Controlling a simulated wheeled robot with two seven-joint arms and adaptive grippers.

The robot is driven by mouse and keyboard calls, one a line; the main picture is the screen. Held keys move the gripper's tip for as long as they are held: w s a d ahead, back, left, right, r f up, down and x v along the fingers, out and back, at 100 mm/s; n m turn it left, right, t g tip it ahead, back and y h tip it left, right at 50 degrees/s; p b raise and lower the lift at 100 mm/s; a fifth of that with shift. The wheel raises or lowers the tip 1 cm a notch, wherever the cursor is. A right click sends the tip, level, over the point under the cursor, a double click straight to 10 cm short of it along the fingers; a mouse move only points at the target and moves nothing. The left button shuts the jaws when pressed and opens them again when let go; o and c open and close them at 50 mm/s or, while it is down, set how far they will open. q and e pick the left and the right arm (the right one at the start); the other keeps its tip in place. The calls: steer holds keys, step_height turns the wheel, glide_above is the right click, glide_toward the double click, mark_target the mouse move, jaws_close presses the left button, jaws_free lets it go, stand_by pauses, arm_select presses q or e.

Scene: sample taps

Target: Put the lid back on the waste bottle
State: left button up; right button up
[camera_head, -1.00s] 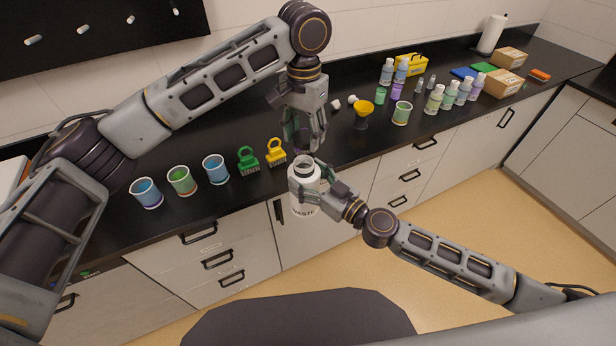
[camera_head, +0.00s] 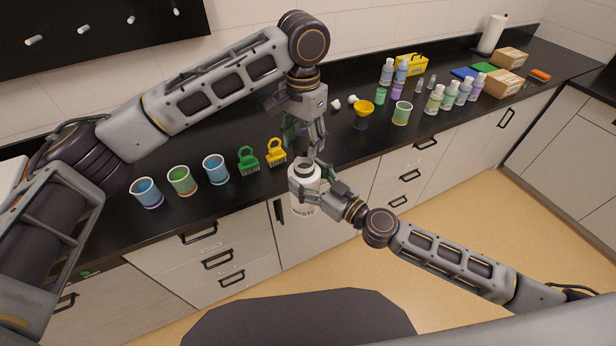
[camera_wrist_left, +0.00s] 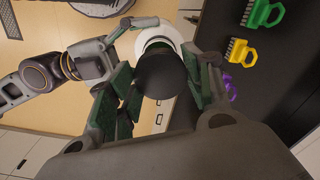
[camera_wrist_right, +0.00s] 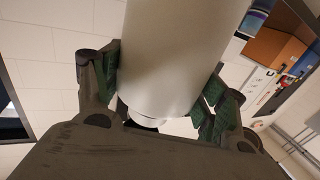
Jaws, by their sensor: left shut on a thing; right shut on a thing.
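The white waste bottle (camera_head: 303,198), with "WASTE" lettering, is upright in front of the counter's front edge. My right gripper (camera_head: 305,187) is shut around its body; its white wall (camera_wrist_right: 175,50) fills the middle of the right wrist view. My left gripper (camera_head: 314,150) is above the bottle, pointing down. In the left wrist view it is shut on the black lid (camera_wrist_left: 161,72), which lines up roughly over the white bottle (camera_wrist_left: 158,33). The lid hides most of the bottle mouth there, so I cannot tell whether they touch.
A green brush (camera_head: 247,160) and a yellow brush (camera_head: 275,153) stand left of the bottle, with a purple one (camera_wrist_left: 229,88) beside them. Several cups (camera_head: 182,181) line the counter's left front.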

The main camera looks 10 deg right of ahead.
mark_target(306, 172)
arm_select(q)
steer(key=shift+f, duration=1.3)
steer(key=shift+f, duration=0.1)
steer(key=shift+a+f, duration=0.1)
steer(key=shift+f, duration=0.65)
steer(key=shift+f, duration=0.55)
stand_by(1.0)
